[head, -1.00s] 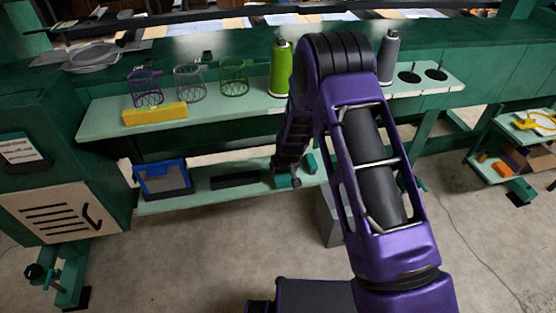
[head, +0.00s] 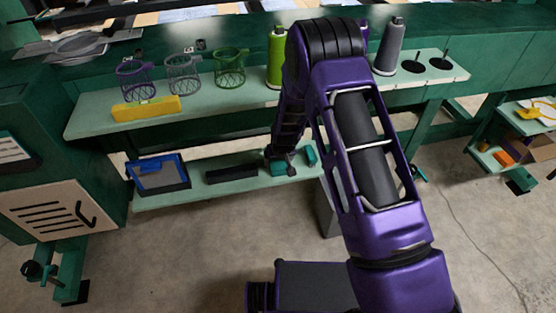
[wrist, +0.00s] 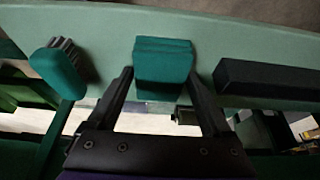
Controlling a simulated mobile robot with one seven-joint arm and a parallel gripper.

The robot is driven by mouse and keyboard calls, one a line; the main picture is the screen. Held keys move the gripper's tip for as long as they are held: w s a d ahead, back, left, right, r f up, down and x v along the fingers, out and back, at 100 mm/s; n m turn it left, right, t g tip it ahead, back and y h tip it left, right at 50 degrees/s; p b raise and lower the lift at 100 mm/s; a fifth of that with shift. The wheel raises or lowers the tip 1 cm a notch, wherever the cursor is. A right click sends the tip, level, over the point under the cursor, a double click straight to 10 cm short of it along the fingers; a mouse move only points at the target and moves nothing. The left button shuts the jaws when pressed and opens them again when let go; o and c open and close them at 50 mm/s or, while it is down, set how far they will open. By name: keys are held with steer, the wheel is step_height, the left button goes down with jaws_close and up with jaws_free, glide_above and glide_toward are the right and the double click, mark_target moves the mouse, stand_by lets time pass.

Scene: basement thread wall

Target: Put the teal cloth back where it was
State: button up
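The teal cloth (wrist: 163,60) is a small folded block. In the wrist view it sits between the two fingertips of my gripper (wrist: 160,72), with a finger against each side and no clear gap. In the head view my gripper (head: 281,160) is low at the pale green lower shelf (head: 205,192), and the cloth (head: 278,168) shows just under it, near the shelf's front edge. Whether the cloth rests on the shelf or hangs just above it is hard to tell. My arm hides part of this spot.
A black bar (wrist: 265,80) and a blue tray (head: 160,174) lie on the lower shelf. On the cloth's other side is a teal brush (wrist: 58,72). The upper shelf holds wire baskets (head: 182,72), a yellow block (head: 146,108) and thread cones (head: 389,48).

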steer(key=shift+o, duration=0.8)
steer(key=shift+r, duration=0.1)
steer(key=shift+r, duration=0.35)
steer(key=p+v, duration=0.2)
steer(key=v, duration=0.9)
steer(key=shift+r, duration=0.25)
steer(key=shift+s+d, duration=0.1)
steer(key=shift+s, duration=0.05)
